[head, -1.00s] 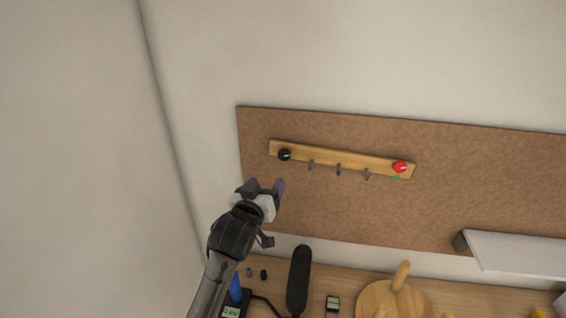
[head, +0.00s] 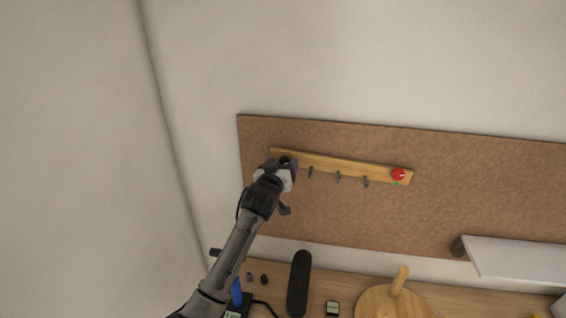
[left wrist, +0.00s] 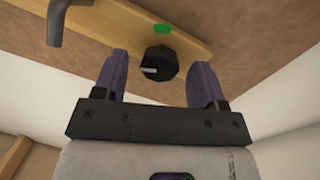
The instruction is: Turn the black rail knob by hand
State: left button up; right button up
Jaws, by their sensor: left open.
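The black rail knob (left wrist: 160,62) sits on the wooden rail (left wrist: 118,22) and shows in the left wrist view with a white pointer mark toward the left. My left gripper (left wrist: 158,80) is open, with one purple finger on each side of the knob and a gap visible on both sides. In the head view my left gripper (head: 283,163) is at the left end of the rail (head: 340,166) and mostly covers the black knob. A red knob (head: 398,174) is at the rail's right end. My right gripper is not in view.
Several hooks hang along the rail; one hook (left wrist: 62,22) is close to the gripper in the left wrist view. A brown board (head: 460,190) backs the rail. Below are a grey shelf (head: 520,256), a wooden bench (head: 338,275) and a black elongated object (head: 299,283).

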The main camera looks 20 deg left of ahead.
pick_arm(q)
jog(key=shift+w, duration=0.45)
jog(key=shift+c, duration=0.2)
jog(key=c, duration=0.9)
